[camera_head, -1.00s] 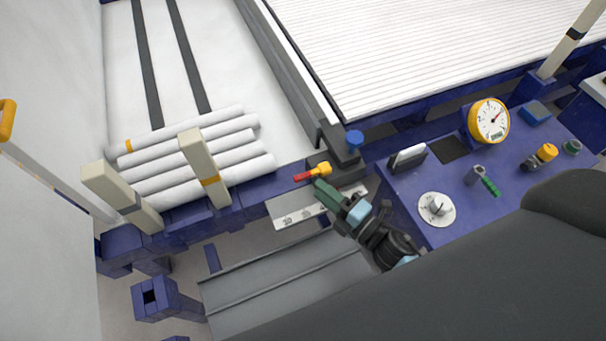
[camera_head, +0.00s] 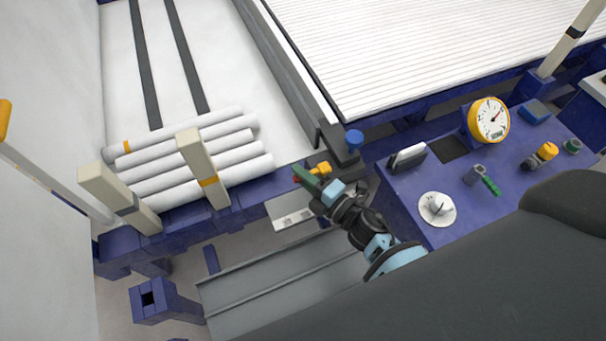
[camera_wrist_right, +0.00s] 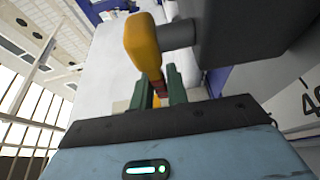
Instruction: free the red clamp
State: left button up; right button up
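The red clamp has a yellow hub (camera_head: 321,168) and a red lever on the dark block at the end of the rail. In the head view my right gripper (camera_head: 303,176) is over the lever and hides most of it. In the right wrist view the yellow hub (camera_wrist_right: 142,42) stands just beyond the fingers, joined to a grey shaft. The red lever (camera_wrist_right: 161,84) runs down between the two green fingers of my right gripper (camera_wrist_right: 159,92), which look apart, one on each side. Contact with the lever is not clear. My left gripper is not in view.
White pipes (camera_head: 190,160) lie stacked behind two cream posts at the left. A blue knob (camera_head: 354,139) stands close behind the clamp. A scale plate (camera_head: 292,220) lies below my gripper. The blue panel at the right carries a yellow gauge (camera_head: 489,121) and a white dial (camera_head: 437,208).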

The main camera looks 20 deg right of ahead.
grip_shut()
jog(key=shift+s+d+n+y, duration=0.1)
jog(key=shift+n+y, duration=0.2)
jog(key=shift+y, duration=0.1)
jog(key=shift+s+d+n+g+y, duration=0.1)
jog(key=shift+s+n+g+y, duration=0.15)
jog(key=shift+n+g+y, duration=0.4)
jog(key=shift+s+d+n+g+y, duration=0.1)
jog(key=shift+s+n+g+y, duration=0.15)
jog(key=shift+n+g+y, duration=0.35)
jog(key=shift+s+d+n+g+y+b, duration=0.15)
jog(key=shift+s+n+g+y, duration=0.25)
jog(key=shift+n+g+y, duration=0.5)
jog(key=shift+s+d+n+g+y+b, duration=0.1)
jog(key=shift+s+n+g+y+b, duration=0.2)
jog(key=shift+n+g+y, duration=0.55)
jog(key=shift+y, duration=0.3)
jog(key=shift+o, duration=2.3)
grip_release()
jog(key=shift+a, duration=0.1)
